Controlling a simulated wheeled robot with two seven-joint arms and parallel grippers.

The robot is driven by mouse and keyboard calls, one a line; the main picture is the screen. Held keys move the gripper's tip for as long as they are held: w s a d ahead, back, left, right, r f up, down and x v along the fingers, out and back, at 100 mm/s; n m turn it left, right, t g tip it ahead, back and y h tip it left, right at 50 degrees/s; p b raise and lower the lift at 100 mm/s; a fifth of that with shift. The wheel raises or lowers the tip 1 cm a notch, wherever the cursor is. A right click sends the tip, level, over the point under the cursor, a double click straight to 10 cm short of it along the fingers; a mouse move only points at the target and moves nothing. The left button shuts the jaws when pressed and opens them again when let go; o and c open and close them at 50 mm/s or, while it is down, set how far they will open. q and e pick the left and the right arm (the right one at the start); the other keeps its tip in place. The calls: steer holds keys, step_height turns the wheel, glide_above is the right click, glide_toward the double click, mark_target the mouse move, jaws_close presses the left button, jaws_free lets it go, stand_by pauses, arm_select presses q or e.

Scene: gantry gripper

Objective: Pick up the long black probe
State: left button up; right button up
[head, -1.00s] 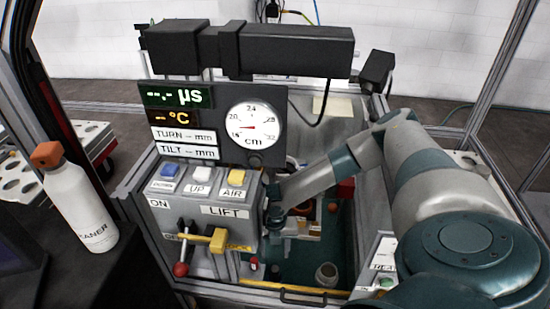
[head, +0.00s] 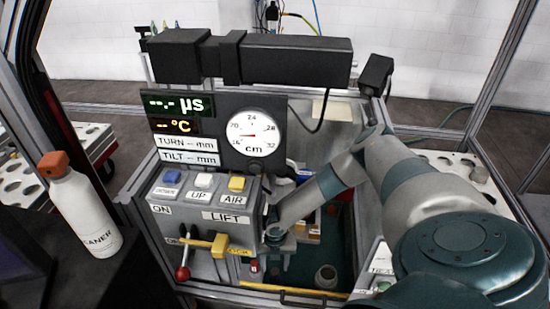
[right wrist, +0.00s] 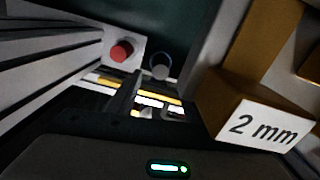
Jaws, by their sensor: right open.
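I cannot make out the long black probe for certain in either view. My right gripper (head: 274,257) is low inside the tank, just right of the grey control box (head: 205,220). My arm and wrist hide much of the tank around it. In the right wrist view, the dark gripper body fills the bottom edge and a dark finger (right wrist: 124,94) reaches up over white and yellow pieces (right wrist: 150,101). The gripper is open, and I see nothing held in it. My left gripper is not in view.
A black beam (head: 295,62) spans the top of the station above the display panel (head: 180,125). A red-knobbed lever (head: 183,273) sticks out of the control box. A small round cup (head: 326,276) stands on the tank floor. A white bottle (head: 85,215) stands at left.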

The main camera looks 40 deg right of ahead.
mark_target(275, 272)
steer(key=shift+f+p, duration=0.65)
steer(key=shift+f, duration=1.5)
steer(key=c, duration=1.1)
